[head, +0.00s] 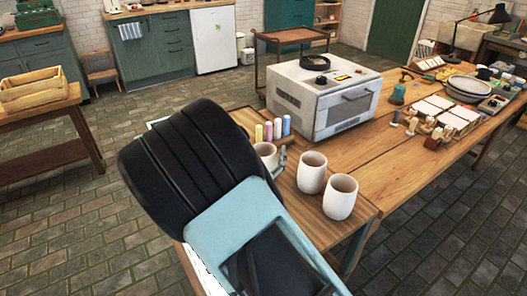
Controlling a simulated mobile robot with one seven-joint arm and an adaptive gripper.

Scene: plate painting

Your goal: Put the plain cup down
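Three plain off-white cups stand near the left end of the wooden table. One cup (265,151) is partly hidden behind my arm, and its base is out of sight. A second cup (312,173) and a third cup (340,198) stand apart to its right, upright on the wood. Only a small grey part of my gripper (281,159) shows, close against the right side of the first cup. My arm hides the rest, so I cannot tell whether the fingers hold this cup or whether it rests on the table.
Several coloured bottles (272,130) stand just behind the first cup. A white kiln-like oven (322,98) stands behind the cups. Trays of white tiles (435,108) and stacked plates (468,87) fill the far right of the table (385,158). Bare wood lies right of the cups.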

